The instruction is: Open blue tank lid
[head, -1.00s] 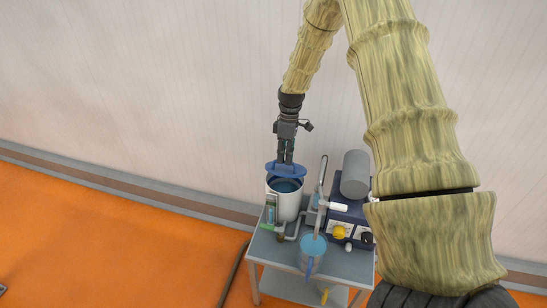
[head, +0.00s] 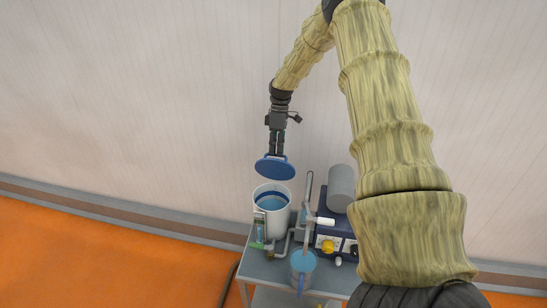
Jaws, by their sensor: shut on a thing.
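The blue lid (head: 275,169) hangs from my gripper (head: 276,153) in the head view. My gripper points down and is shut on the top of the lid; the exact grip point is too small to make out. The lid is tilted and apart from the tank, a little above its rim. The tank (head: 281,219) is a white cylinder with a blue band inside its rim. Its top is uncovered and blue liquid shows inside.
The tank stands on a grey cart (head: 270,270). To its right are a blue pump unit with a yellow knob (head: 326,246), a grey cylinder (head: 341,188) and pipes. A blue pitcher (head: 303,266) stands in front. The wall is behind; the orange floor at left is clear.

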